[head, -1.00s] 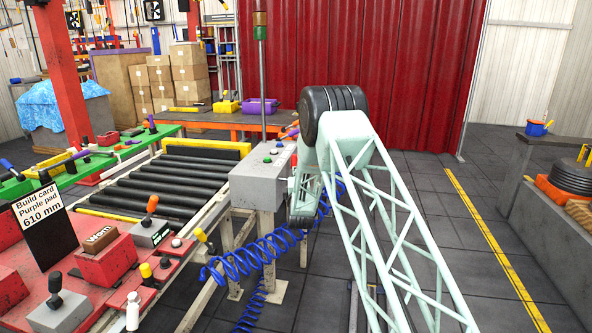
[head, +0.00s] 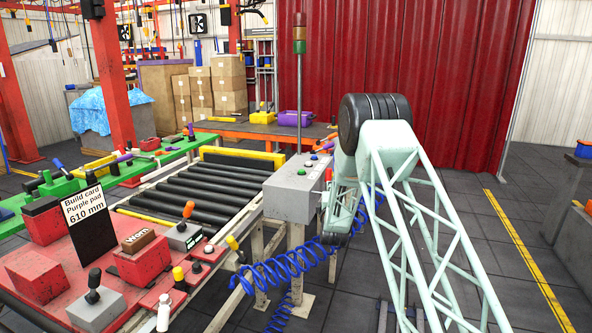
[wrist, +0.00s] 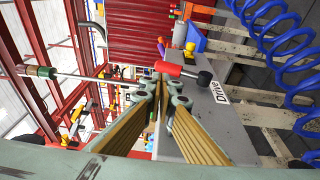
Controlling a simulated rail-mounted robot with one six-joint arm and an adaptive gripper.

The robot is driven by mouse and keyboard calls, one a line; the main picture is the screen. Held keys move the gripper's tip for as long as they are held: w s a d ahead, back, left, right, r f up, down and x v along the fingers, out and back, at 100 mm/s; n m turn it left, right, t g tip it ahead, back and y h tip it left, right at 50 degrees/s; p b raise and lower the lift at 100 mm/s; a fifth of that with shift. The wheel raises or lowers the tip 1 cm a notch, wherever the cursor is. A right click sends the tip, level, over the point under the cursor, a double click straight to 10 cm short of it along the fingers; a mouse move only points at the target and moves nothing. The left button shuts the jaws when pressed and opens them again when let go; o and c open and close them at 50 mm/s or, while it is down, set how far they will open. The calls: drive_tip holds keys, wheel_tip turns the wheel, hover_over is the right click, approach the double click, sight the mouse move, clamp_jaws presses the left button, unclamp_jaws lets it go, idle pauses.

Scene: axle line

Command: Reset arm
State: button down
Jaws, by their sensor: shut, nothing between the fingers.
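My gripper (wrist: 157,90) shows in the wrist view with its two fingers shut together and nothing between them. It points at the grey control box (wrist: 205,120), beside a lever with a red handle (wrist: 178,69) and a black ball end. Whether the fingers touch the box or lever is unclear. In the head view my pale green lattice arm reaches forward and bends down just right of the control box (head: 291,196). The fingertips are hidden there.
A blue coiled hose (head: 285,270) hangs below the box, close to my arm. A roller conveyor (head: 190,200) lies left of it. A red bench (head: 60,265) with levers and a build card (head: 86,210) stands front left. The floor at right (head: 500,255) is clear.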

drive_tip(key=s+r+m+g+y, duration=0.1)
drive_tip(key=s+r+m+g, duration=0.1)
drive_tip(key=s+r, duration=0.45)
drive_tip(key=s+r+m+g, duration=0.2)
drive_tip(key=s+r, duration=0.2)
drive_tip(key=r, duration=0.5)
drive_tip(key=s+r+m+g, duration=0.1)
drive_tip(key=s+r, duration=0.2)
drive_tip(key=s, duration=0.4)
drive_tip(key=s+a+r+m+g+y, duration=0.1)
drive_tip(key=s+r+m, duration=0.15)
drive_tip(key=s, duration=0.35)
drive_tip(key=s+r+m+g, duration=0.1)
drive_tip(key=s+r, duration=0.2)
drive_tip(key=s, duration=0.4)
drive_tip(key=s+d+f+m+g, duration=0.1)
drive_tip(key=s+m+g, duration=0.2)
drive_tip(key=s, duration=2.6)
drive_tip(key=s+f+m+g, duration=0.1)
drive_tip(key=s+m+g, duration=0.3)
drive_tip(key=s, duration=2.5)
drive_tip(key=shift+s+d+m, duration=0.3)
drive_tip(key=shift+d+m, duration=0.05)
drive_tip(key=shift+m, duration=0.2)
drive_tip(key=shift+w, duration=0.15)
